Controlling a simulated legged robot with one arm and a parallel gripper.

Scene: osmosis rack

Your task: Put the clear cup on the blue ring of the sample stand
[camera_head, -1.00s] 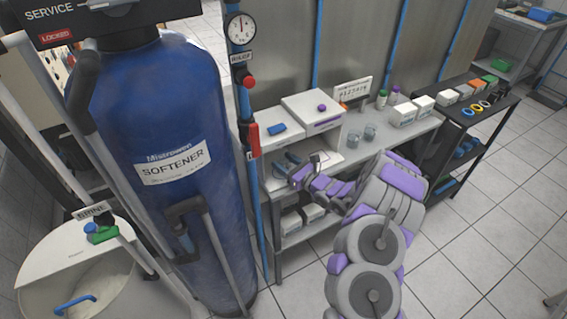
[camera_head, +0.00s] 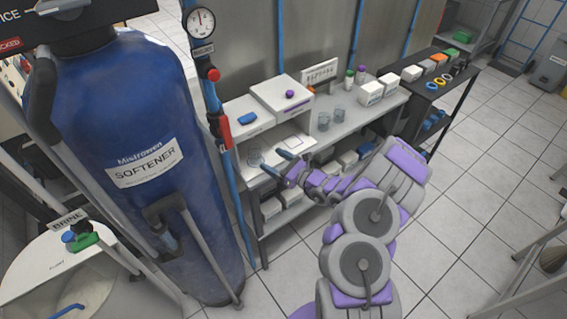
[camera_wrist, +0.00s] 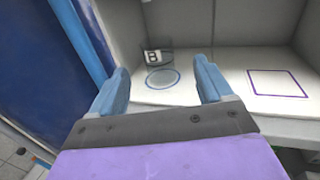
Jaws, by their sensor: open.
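The sample stand (camera_wrist: 232,65) is a white open-fronted recess. Its floor carries a blue ring (camera_wrist: 163,79) at left and a purple square outline (camera_wrist: 278,83) at right. A faint clear cup (camera_head: 255,157) stands at the ring; a dark "B" mark (camera_wrist: 153,57) shows there in the wrist view. The cup's outline is too faint to tell whether its base is exactly centred. My gripper (camera_head: 271,160) is open in front of the cup, its fingers (camera_wrist: 163,68) apart to either side in the wrist view, with nothing visibly gripped.
Two other clear cups (camera_head: 331,117) stand on the bench right of the stand, near capped bottles (camera_head: 356,75) and white boxes (camera_head: 378,91). The blue softener tank (camera_head: 130,200) and a vertical blue pipe (camera_head: 232,190) stand close at left.

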